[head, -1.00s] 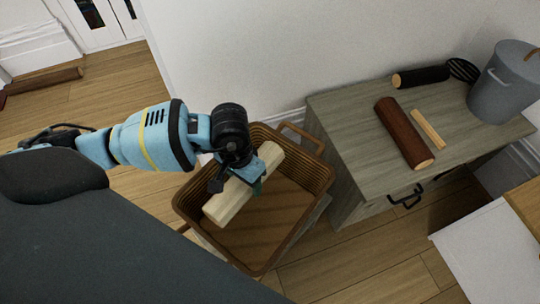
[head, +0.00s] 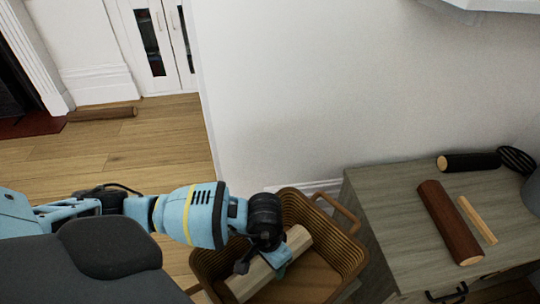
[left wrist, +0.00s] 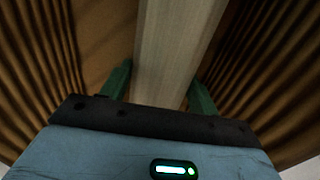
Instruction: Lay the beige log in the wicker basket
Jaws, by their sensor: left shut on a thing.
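The beige log (head: 248,281) is a pale squared piece of wood in the head view. My left gripper (head: 277,264) is shut around its middle. The wicker basket (head: 346,247) is brown and ribbed with a loop handle, and stands on the floor beside the cabinet. The log lies slantwise within the basket's outline. In the left wrist view the log (left wrist: 178,40) runs between the two green fingers of the gripper (left wrist: 160,90), with ribbed basket walls (left wrist: 262,70) on both sides. I cannot tell whether the log touches the basket floor. My right gripper is not in view.
A grey-green cabinet (head: 400,215) stands right of the basket. On it lie a dark red-brown log (head: 448,222), a thin light stick (head: 478,219) and a black log (head: 468,162). A brown log (head: 102,114) lies on the floor at the far left. A white wall (head: 300,90) rises behind.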

